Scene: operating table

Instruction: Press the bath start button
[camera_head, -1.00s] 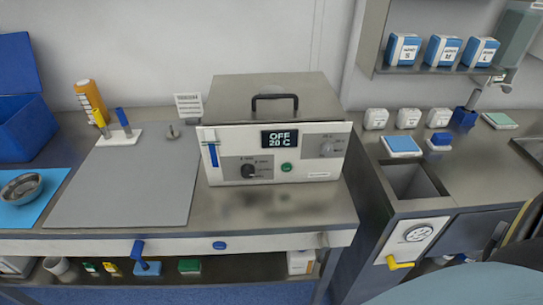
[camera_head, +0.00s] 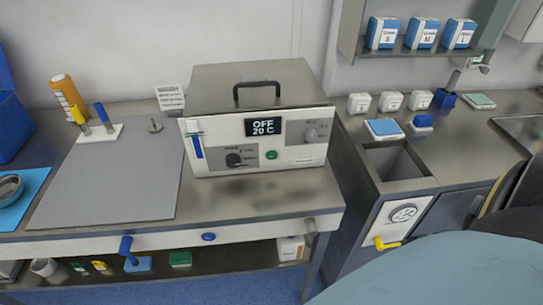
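The bath (camera_head: 262,139) is a grey metal box with a closed lid and a black handle (camera_head: 257,90). It stands on the steel table at the middle of the head view. Its white front panel has a display (camera_head: 263,126) reading "OFF 20 C". A green round button (camera_head: 271,155) sits below the display. A blue lever (camera_head: 197,147) is at the panel's left edge. Neither of my grippers shows in this view.
The steel table top (camera_head: 262,198) before the bath is clear. A grey mat (camera_head: 110,180) lies left of it. An open bin (camera_head: 395,163) and a dial panel with a yellow handle (camera_head: 388,243) are at right. A dark and light-blue shape fills the lower right corner.

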